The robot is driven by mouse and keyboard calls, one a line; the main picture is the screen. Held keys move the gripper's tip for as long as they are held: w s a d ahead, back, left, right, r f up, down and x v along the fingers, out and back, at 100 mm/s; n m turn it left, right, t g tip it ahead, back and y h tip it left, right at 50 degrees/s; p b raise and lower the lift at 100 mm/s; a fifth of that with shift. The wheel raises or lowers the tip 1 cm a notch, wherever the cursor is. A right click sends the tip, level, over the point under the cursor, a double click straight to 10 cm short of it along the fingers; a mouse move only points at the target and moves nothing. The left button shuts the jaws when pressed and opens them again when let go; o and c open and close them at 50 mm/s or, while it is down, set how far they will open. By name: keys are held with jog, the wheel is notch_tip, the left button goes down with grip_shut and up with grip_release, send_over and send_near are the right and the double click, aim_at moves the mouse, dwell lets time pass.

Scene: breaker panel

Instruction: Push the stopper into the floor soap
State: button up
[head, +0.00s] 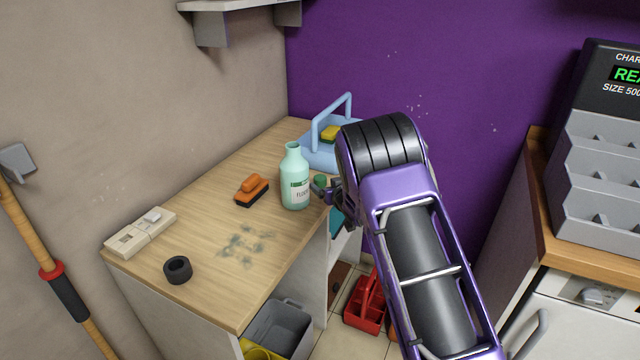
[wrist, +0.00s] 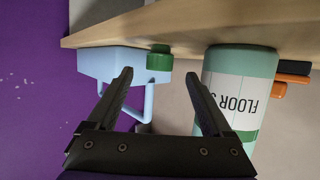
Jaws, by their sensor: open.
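The floor soap (head: 295,180) is a mint-green bottle with a white and green label. It stands upright on the wooden worktop, and its neck shows no stopper in it. In the wrist view the bottle (wrist: 240,85) is upside down, beside the right finger. The stopper, a small dark green cylinder (wrist: 159,57), stands on the worktop. In the head view the stopper (head: 320,181) shows just right of the bottle, partly hidden by my gripper (head: 328,192). My gripper (wrist: 160,76) is open and empty, its fingertips pointing toward the stopper, which appears between them.
A blue caddy (head: 322,157) with a yellow-green sponge stands behind the bottle. An orange brush (head: 251,190) lies to its left. A black ring (head: 177,269) and beige switch block (head: 140,232) are near the front. The worktop's middle is clear apart from stains.

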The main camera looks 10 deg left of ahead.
jog(key=shift+x, duration=3.2)
grip_shut()
notch_tip(320, 180, up, 10)
jog(key=shift+r+p, duration=0.1)
jog(key=shift+p, duration=0.45)
notch_tip(320, 180, up, 4)
jog(key=p, duration=0.3)
send_over(322, 181)
jog(key=w, duration=0.2)
jog(key=shift+a+r, duration=0.1)
jog(key=shift+a, duration=0.25)
jog(key=shift+s, duration=0.1)
jog(key=s+d+f+m+h, duration=0.2)
jog(key=s+d+f+h, duration=0.1)
jog(key=s+d, duration=0.8)
jog(key=s+d+f+m+t+h, duration=0.1)
jog(key=s+d+f+m+h, duration=0.2)
jog(key=s+d, duration=0.8)
jog(key=s+f, duration=0.1)
jog(key=s, duration=0.3)
jog(key=shift+s+d, duration=0.2)
jog(key=shift+d, duration=0.15)
